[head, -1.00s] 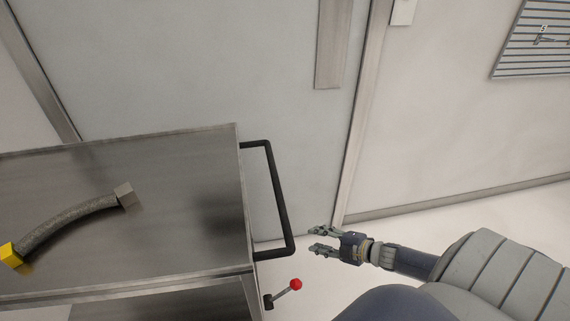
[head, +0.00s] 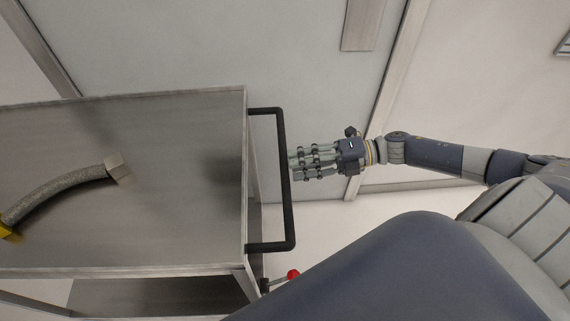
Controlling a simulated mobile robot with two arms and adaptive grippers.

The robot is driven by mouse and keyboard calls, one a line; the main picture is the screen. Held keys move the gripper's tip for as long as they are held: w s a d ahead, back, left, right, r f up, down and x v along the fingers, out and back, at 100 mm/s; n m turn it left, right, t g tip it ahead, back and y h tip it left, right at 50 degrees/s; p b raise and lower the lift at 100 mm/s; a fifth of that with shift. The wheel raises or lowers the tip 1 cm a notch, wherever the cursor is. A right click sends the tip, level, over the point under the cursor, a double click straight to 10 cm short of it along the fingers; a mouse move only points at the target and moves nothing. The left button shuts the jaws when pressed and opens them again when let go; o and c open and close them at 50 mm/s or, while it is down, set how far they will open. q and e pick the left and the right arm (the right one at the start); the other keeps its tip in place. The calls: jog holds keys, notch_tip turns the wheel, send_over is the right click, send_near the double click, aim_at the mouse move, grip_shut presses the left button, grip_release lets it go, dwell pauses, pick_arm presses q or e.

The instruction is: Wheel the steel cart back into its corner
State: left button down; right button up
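The steel cart (head: 190,205) stands at the left with its flat metal top towards me. Its black handle (head: 284,180) sticks out from the right side. My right gripper (head: 294,161) comes in from the right, its straight, extended fingers pointing at the middle of the handle. The fingertips are right at the bar's outer edge; I cannot tell whether they touch it. The fingers look open, not wrapped around the bar. My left gripper is not in view.
A bent grey hose (head: 60,192) with a metal end and a yellow end lies on the cart top. A lever with a red knob (head: 293,275) is below the handle. A pale door (head: 200,50) is behind the cart. Pale floor shows right of the cart.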

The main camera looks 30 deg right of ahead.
aim_at(285, 167)
jog(key=shift+x, duration=2.25)
jog(key=shift+c, duration=0.3)
grip_shut()
